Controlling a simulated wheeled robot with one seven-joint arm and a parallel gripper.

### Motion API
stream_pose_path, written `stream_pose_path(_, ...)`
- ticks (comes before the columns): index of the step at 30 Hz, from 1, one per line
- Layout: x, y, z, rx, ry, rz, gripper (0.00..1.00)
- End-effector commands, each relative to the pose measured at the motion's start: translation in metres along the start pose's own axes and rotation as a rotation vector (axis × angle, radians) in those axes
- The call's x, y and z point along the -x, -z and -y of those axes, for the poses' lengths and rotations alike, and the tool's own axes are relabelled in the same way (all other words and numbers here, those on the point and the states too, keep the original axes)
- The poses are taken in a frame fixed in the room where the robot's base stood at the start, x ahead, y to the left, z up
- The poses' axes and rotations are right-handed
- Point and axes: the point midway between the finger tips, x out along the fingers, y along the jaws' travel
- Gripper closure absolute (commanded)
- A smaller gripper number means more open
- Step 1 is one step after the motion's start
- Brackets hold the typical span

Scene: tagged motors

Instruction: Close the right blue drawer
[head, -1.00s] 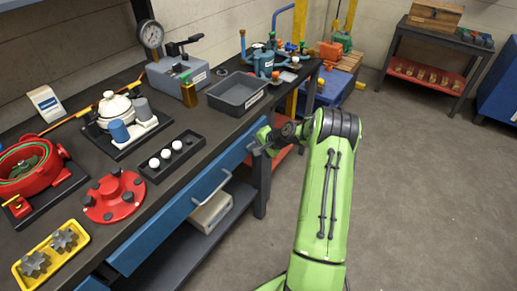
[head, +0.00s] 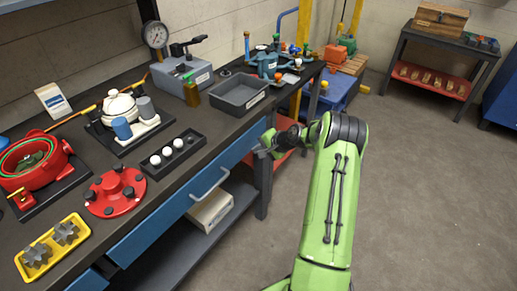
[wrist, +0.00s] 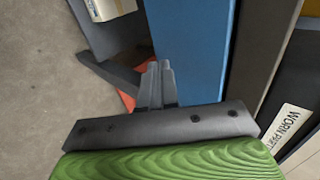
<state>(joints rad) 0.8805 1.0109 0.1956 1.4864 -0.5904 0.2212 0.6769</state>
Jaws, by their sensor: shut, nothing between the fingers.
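The right blue drawer (head: 170,215) shows as a long blue front under the dark workbench top, with a grey bar handle (head: 208,184). Its front also fills the middle of the wrist view (wrist: 190,50). My gripper (head: 262,147) is at the right end of this front. In the wrist view the fingers (wrist: 158,82) are together and empty, overlapping the front's lower left edge. I cannot tell whether they touch it. The drawer's inside is hidden, and how far it stands out is hard to tell.
The workbench top (head: 160,200) holds a red fixture (head: 115,192), a black tray of white knobs (head: 173,152) and a grey bin (head: 239,92). A box (head: 211,210) sits on the lower shelf. A bench leg (head: 263,188) stands below my gripper.

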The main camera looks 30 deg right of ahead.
Motion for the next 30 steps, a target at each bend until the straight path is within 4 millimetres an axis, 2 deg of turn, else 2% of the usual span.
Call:
stream_pose_path(15, 0.093, 0.001, -0.001, -0.003, -0.006, -0.003, 1.0)
stream_pose_path(19, 0.102, 0.001, -0.002, -0.003, -0.006, 0.0, 1.0)
stream_pose_path(25, 0.102, 0.0, -0.002, -0.002, -0.006, 0.0, 1.0)
stream_pose_path(28, 0.107, -0.012, 0.014, 0.054, -0.032, 0.011, 1.0)
stream_pose_path(30, 0.119, -0.038, 0.042, 0.161, -0.084, 0.028, 1.0)
